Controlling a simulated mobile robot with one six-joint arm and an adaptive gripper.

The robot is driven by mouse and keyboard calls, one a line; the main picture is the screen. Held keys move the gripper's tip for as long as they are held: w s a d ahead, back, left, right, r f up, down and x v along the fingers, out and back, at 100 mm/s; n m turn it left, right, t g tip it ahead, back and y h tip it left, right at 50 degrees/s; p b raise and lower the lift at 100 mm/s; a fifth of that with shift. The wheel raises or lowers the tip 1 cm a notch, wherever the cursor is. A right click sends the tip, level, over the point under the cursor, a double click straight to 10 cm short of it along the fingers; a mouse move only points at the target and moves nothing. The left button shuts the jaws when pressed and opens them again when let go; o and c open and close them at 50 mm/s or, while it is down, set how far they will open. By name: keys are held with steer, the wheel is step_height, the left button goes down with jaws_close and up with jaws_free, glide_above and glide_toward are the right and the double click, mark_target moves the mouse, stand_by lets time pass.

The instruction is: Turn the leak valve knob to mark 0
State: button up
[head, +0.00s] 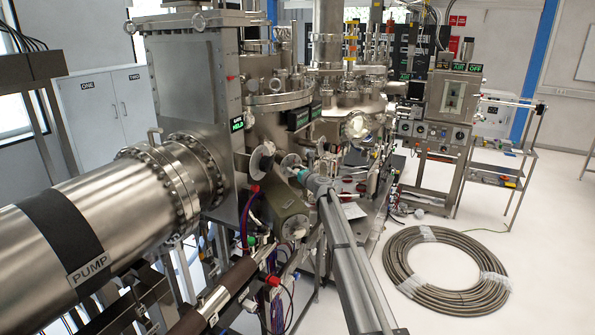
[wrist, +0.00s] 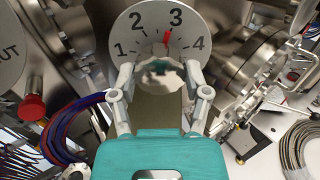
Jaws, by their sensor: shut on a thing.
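The leak valve dial (wrist: 155,25) is a pale round plate in the wrist view, with the numbers 1 to 4 showing. A red pointer (wrist: 167,39) stands at or very close to mark 3. Mark 0 does not show. My gripper (wrist: 160,76), teal with grey fingers, is shut on the pale knob (wrist: 160,84) in front of the dial. The fingers sit on its left and right sides. In the head view my gripper (head: 300,173) is at the small dial plate (head: 290,160), where the marks are too small to read.
A second round plate (wrist: 9,50) ending in "UT" and a red knob (wrist: 33,107) are close on the left. Blue and red cables (wrist: 67,133) hang below them. A steel flange (wrist: 245,65) is on the right.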

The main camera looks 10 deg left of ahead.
steer(key=shift+w+a+n, duration=0.1)
steer(key=shift+n, duration=1.4)
steer(key=n, duration=0.4)
steer(key=shift+a, duration=0.1)
steer(key=n, duration=0.7)
steer(key=shift+n, duration=0.3)
steer(key=n, duration=0.3)
steer(key=shift+n, duration=0.4)
steer(key=n, duration=0.3)
steer(key=shift+n, duration=0.3)
steer(key=n, duration=0.6)
steer(key=shift+n, duration=0.3)
